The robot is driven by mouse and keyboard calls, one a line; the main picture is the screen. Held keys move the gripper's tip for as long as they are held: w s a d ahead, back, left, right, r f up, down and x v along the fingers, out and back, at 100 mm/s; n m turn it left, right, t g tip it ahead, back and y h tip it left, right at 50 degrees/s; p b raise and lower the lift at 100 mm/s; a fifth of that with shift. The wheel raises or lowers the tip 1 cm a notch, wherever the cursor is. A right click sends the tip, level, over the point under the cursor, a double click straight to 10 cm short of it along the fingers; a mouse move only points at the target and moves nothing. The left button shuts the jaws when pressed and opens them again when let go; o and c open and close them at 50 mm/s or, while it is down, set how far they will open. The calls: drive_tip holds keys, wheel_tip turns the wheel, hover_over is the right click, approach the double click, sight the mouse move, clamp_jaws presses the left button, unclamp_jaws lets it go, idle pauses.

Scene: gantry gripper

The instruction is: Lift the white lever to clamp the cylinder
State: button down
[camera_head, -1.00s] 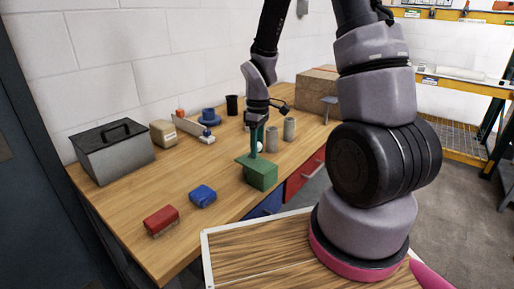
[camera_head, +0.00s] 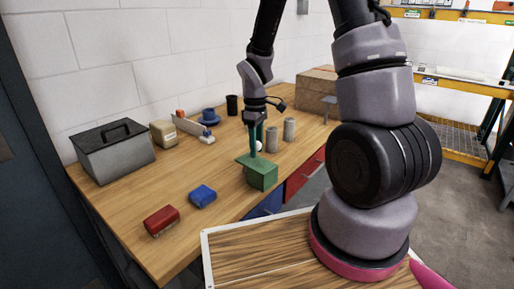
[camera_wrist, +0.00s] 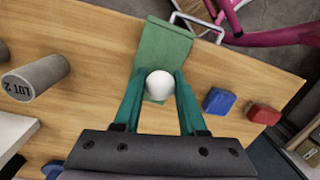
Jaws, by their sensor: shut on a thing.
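A green fixture (camera_head: 262,177) stands near the table's front edge; its flat green top also shows in the wrist view (camera_wrist: 163,45). The white lever shows as a round white knob (camera_wrist: 159,84), which also peeks out beside my fingers in the head view (camera_head: 260,146). My gripper (camera_wrist: 159,76) has its teal fingers on either side of the knob, shut on it; in the head view it (camera_head: 256,150) points down over the fixture. The lever's shaft is hidden.
A red block (camera_head: 161,220) and a blue block (camera_head: 202,196) lie left of the fixture. A grey toolbox (camera_head: 115,155), a tan container (camera_head: 163,134), a blue object (camera_head: 209,117), a black cup (camera_head: 232,105) and a cardboard box (camera_head: 317,92) stand farther back.

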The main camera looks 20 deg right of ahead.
drive_tip(key=shift+w+a+r+g+h, duration=0.15)
drive_tip(key=shift+w+a+g+h, duration=0.15)
drive_tip(key=shift+g, duration=0.25)
drive_tip(key=shift+w+a+r+g+h, duration=0.1)
drive_tip(key=shift+w+a+g+h, duration=0.05)
drive_tip(key=shift+w+g+h, duration=0.35)
drive_tip(key=g+h, duration=0.1)
drive_tip(key=w+a+g, duration=0.1)
drive_tip(key=g, duration=0.1)
drive_tip(key=shift+w+r+h, duration=0.1)
drive_tip(key=shift+w+h, duration=0.05)
drive_tip(key=shift+h, duration=0.25)
drive_tip(key=g+h, duration=0.1)
drive_tip(key=w+a+g, duration=0.1)
drive_tip(key=g, duration=0.1)
drive_tip(key=shift+w+f+h, duration=0.2)
drive_tip(key=shift+h, duration=0.2)
drive_tip(key=shift+w+a+f+g+h, duration=0.15)
drive_tip(key=shift+w+g+h, duration=0.2)
drive_tip(key=shift+g, duration=0.5)
drive_tip(key=shift+w+a+f+g+h, duration=0.2)
drive_tip(key=shift+g+h, duration=0.25)
drive_tip(key=shift+g, duration=0.35)
drive_tip(key=shift+w, duration=0.1)
drive_tip(key=shift+c, duration=2.3)
unclamp_jaws()
drive_tip(key=shift+r, duration=0.1)
